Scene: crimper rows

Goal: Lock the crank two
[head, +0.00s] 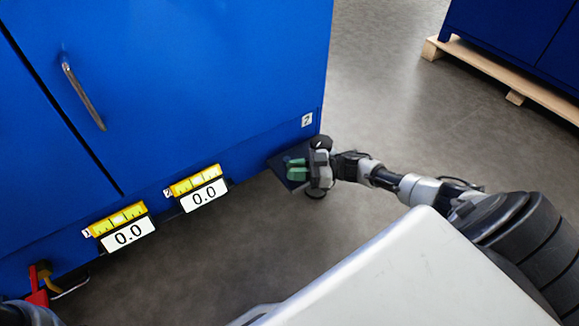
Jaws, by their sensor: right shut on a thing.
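My right gripper (297,169) reaches in from the right, with green fingertips, at the lower right corner of the blue cabinet. It is shut on crank two, which is mostly hidden behind the fingers and wrist. A dark flat plate (280,158) shows beside the fingers. A white label (307,119), which seems to read 2, is on the cabinet just above. Whether the crank is locked cannot be seen. My left gripper is not in view; only a dark piece of my own body shows at the bottom left corner.
The blue cabinet (200,70) has a metal door handle (83,97). A red lever (38,290) is at lower left. A wooden pallet (500,72) stands back right.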

